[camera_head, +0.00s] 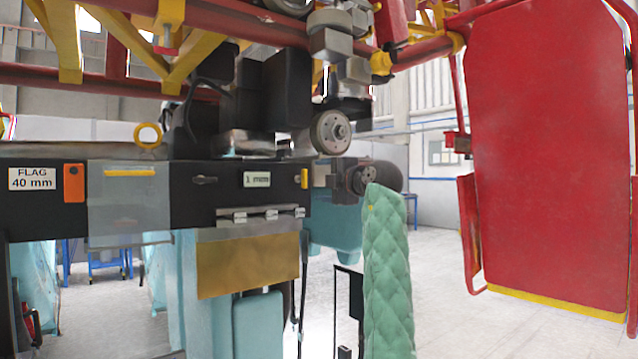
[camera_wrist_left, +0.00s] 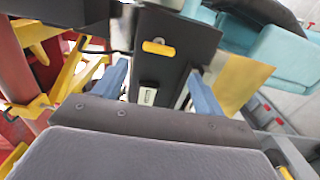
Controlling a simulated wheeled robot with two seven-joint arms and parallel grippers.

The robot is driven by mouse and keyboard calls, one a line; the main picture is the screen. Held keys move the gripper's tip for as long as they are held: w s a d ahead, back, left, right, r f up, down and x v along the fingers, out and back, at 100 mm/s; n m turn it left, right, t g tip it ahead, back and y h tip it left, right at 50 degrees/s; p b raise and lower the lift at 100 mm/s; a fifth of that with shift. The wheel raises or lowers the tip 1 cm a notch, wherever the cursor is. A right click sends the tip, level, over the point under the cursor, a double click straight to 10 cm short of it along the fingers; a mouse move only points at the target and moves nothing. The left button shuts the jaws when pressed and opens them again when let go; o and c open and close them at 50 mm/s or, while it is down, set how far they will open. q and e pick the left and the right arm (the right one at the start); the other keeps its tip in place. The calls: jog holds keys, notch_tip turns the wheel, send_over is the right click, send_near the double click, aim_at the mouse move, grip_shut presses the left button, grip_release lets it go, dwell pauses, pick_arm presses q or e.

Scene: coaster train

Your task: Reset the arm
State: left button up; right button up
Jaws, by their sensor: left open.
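My left gripper (camera_wrist_left: 157,72) is open, with its two blue fingers apart in the left wrist view. The end of a black bar with a yellow tag (camera_wrist_left: 158,47) and a white label (camera_wrist_left: 147,96) shows between and beyond them. I cannot tell whether the fingers touch it. In the head view the left gripper (camera_head: 319,174) is small and partly hidden at the right end of the black bar (camera_head: 220,207). The green quilted sleeve (camera_head: 388,280) rises below and to its right. My right gripper is in neither view.
Red and yellow train framework (camera_head: 60,77) runs overhead, with grey wheels (camera_head: 332,132) below it. A large red panel (camera_head: 548,150) hangs at right. A brass plate (camera_head: 247,266) hangs under the bar. Pale floor (camera_head: 450,300) is open between sleeve and panel.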

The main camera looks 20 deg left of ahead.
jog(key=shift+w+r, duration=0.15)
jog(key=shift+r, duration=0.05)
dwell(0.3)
